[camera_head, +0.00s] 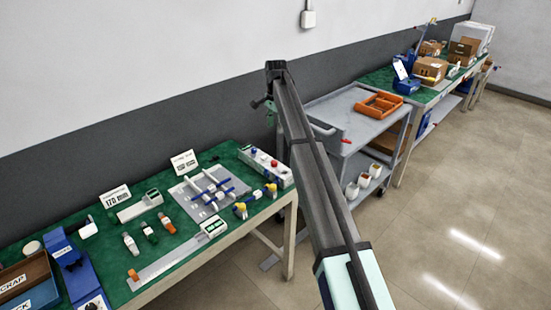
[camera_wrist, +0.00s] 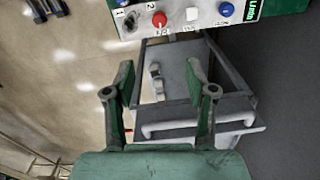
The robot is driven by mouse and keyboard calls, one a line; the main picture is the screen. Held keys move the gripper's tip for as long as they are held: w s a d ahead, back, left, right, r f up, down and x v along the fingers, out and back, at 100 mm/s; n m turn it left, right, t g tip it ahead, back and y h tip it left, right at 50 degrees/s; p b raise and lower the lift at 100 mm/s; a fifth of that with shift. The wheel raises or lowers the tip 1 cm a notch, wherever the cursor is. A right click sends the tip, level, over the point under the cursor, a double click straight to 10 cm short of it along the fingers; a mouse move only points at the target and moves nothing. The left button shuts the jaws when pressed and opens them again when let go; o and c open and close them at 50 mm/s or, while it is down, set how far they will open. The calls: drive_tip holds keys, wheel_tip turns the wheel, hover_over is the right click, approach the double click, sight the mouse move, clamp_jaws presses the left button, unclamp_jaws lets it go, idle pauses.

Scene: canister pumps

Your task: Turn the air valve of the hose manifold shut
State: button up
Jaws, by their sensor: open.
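A grey board with white pipe-like pieces and blue handles (camera_head: 207,188) lies on the green bench; it may be the hose manifold, but I cannot tell for sure. A white box with a red and a blue knob (camera_head: 264,164) stands behind it, near the bench's right end.
The green bench (camera_head: 85,222) also holds small fittings, gauges, signs and blue and brown bins. A grey cart (camera_head: 334,108) with an orange tray (camera_head: 379,105) stands right of my arm. A farther bench holds cardboard boxes (camera_head: 430,69). The floor at right is clear.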

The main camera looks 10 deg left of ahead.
sight(274, 161)
wheel_tip(274, 161, down, 17)
drive_tip(key=p, duration=0.4)
drive_tip(key=shift+a+f, duration=0.15)
drive_tip(key=shift+f, duration=0.05)
clamp_jaws()
